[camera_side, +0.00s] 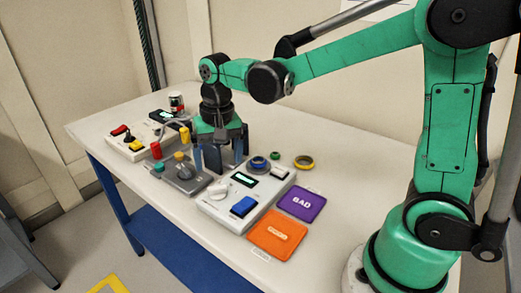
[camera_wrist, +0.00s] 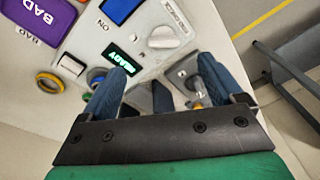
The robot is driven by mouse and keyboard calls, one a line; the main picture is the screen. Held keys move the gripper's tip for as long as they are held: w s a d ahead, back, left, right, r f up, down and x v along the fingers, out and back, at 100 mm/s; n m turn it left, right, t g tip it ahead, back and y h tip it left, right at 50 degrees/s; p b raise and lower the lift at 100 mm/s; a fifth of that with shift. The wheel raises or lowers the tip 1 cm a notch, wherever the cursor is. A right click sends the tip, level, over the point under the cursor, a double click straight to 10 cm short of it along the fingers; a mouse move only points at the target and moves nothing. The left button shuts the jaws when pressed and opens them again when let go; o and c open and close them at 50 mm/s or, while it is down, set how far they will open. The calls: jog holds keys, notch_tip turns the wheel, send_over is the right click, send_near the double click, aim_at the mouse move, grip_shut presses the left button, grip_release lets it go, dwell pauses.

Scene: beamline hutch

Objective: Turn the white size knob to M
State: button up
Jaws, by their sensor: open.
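The white size knob (camera_side: 217,189) sits at the left edge of the white control box (camera_side: 265,190). In the wrist view the knob (camera_wrist: 163,38) shows at the top middle, with small lettering beside it that I cannot read as a setting. Its pointing direction is not clear. My gripper (camera_side: 218,166) is open and points down behind the knob in the side view. In the wrist view my gripper (camera_wrist: 165,65) has its blue fingers spread on either side below the knob, with nothing between them touching it.
The box carries a lit green display (camera_wrist: 122,62) and a blue switch (camera_side: 243,206). A grey unit with a yellow knob (camera_side: 180,156) stands left. Behind it is another white box (camera_side: 128,148). Orange (camera_side: 277,234) and purple (camera_side: 301,204) mats lie in front and right.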

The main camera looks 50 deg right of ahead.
aim_at(217, 187)
jog(key=shift+w+a+f+m+g, duration=0.1)
jog(key=shift+w+f+m+g, duration=0.2)
jog(key=shift+f, duration=0.2)
jog(key=shift+w+a+f+m+g, duration=0.1)
jog(key=shift+w+f+m+g, duration=0.1)
jog(key=shift+w+f, duration=0.25)
jog(key=shift+s+f, duration=0.1)
jog(key=shift+f, duration=2.65)
jog(key=c, duration=1.3)
